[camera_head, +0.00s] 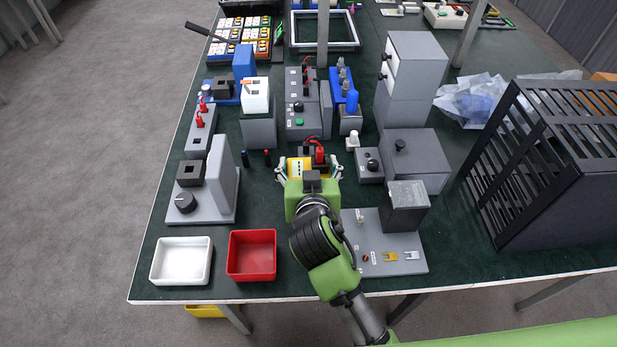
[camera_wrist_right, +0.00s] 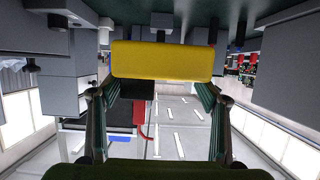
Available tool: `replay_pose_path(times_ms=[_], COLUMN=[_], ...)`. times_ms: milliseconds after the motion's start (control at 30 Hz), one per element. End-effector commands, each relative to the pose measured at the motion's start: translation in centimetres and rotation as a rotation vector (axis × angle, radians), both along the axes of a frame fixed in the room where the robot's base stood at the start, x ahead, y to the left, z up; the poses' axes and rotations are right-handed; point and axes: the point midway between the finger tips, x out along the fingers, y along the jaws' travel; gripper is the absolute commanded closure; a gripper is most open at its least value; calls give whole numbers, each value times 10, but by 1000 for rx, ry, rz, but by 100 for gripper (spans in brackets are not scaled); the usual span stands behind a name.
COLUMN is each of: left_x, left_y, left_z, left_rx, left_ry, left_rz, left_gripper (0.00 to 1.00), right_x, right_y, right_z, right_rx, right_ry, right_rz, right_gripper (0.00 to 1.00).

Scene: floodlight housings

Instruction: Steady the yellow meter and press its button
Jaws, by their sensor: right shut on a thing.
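The yellow meter (camera_head: 296,168) stands on the dark green table near its middle, with a pale face strip on its left part and red and black leads on its far side. My right gripper (camera_head: 309,172) has one finger on each side of it and is shut on it. In the right wrist view the yellow meter (camera_wrist_right: 163,60) fills the space between the fingers of the right gripper (camera_wrist_right: 158,82). My right wrist covers part of the meter, and I cannot make out its button. My left gripper is not in view.
A red tray (camera_head: 252,276) and a white tray (camera_head: 206,262) sit at the near left edge. A grey panel (camera_head: 405,262) with small connectors lies right of my arm. Grey blocks stand beyond the meter, and a black slatted housing (camera_head: 545,185) stands at the right.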

Motion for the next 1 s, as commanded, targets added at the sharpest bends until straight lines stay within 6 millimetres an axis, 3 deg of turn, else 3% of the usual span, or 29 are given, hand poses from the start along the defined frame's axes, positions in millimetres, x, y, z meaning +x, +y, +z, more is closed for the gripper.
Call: replay_pose_path(times_ms=[67, 200, 533, 633, 833, 1000], left_x=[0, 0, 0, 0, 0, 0], left_y=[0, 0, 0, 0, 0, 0], left_z=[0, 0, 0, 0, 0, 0], left_rx=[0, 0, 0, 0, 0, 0], left_ry=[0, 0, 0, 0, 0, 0], left_rz=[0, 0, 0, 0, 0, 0], left_gripper=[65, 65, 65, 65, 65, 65], right_x=[1, 1, 1, 1, 1, 0], right_y=[0, 0, 0, 0, 0, 0], right_z=[14, 24, 24, 9, -40, -57], right_rx=[3, 0, -1, -7, -8, -1], right_ry=[-6, -4, -2, 0, -1, -4], right_rz=[-1, 0, -1, -3, -1, 2], right_gripper=[61, 61, 61, 61, 61, 61])
